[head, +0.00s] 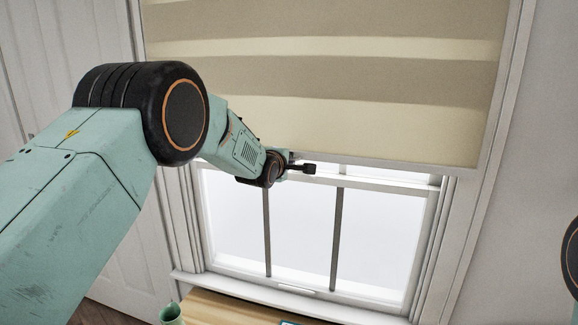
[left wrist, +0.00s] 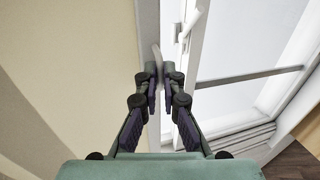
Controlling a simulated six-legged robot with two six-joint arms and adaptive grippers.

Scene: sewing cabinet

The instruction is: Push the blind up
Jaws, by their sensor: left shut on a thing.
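The blind (head: 330,95), beige with darker bands, covers the upper part of the window. Its pale bottom rail (head: 390,162) hangs just above the window's middle. My left gripper (head: 303,168) is at this lower edge, left of its middle. In the left wrist view the blind (left wrist: 75,60) fills the left side. The fingertips partly hide the rail. My right gripper is out of view.
The lower window panes (head: 305,225) are uncovered, with white frame around them. A white panelled door (head: 60,60) is at the left, a plain wall (head: 545,120) at the right.

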